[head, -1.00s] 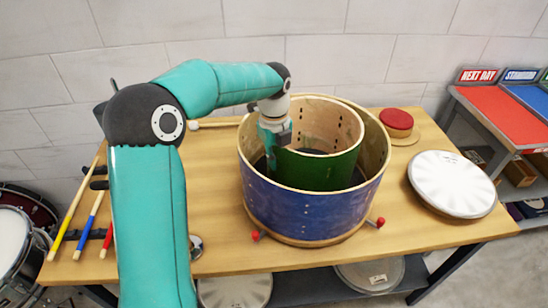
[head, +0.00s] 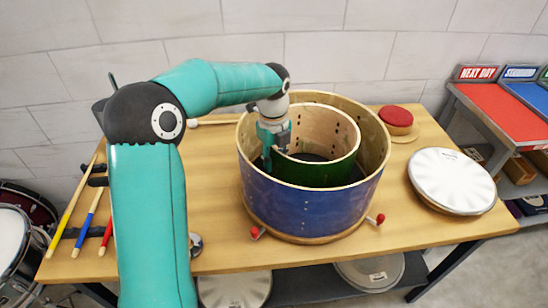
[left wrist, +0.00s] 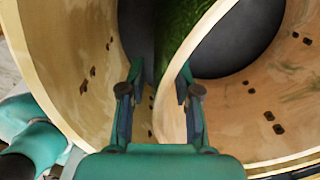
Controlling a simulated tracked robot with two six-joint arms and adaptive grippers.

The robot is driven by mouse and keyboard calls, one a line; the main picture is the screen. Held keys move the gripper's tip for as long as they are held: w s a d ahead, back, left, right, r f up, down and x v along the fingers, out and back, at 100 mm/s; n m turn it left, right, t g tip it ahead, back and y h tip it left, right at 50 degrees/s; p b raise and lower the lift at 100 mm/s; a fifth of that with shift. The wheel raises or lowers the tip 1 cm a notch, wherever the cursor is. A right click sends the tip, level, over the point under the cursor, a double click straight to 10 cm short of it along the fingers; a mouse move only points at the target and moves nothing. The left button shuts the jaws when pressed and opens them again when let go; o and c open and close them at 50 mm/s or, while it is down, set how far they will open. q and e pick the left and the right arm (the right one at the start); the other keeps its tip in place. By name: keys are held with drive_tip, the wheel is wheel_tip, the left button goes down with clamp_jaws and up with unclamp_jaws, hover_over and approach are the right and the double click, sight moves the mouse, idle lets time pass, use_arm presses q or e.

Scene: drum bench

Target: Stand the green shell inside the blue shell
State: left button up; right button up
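The blue shell (head: 310,213) stands upright on the table, open at the top with a pale wooden inside. The green shell (head: 315,173) is narrower and upright inside it, toward its left and back; its foot is hidden, so I cannot see it touch the bottom. My left gripper (head: 275,152) reaches down at the green shell's left wall. In the left wrist view my left gripper (left wrist: 162,85) has its fingers apart on either side of the green shell's rim (left wrist: 202,45), with a gap at the left finger. My right gripper is out of view.
A white drumhead disc (head: 452,182) lies at the table's right. A red-topped round block (head: 396,117) is behind it. Drumsticks (head: 88,222) lie at the left edge, and a mallet (head: 212,123) at the back. Red-tipped pegs (head: 257,233) stick out near the blue shell's foot.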

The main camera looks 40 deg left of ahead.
use_arm(q)
drive_tip(key=shift+r+p, duration=0.35)
drive_tip(key=shift+r, duration=0.6)
wheel_tip(320, 180, up, 11)
drive_tip(key=shift+s+r+p, duration=0.1)
drive_tip(key=shift+r+p, duration=0.05)
drive_tip(key=shift+p, duration=0.2)
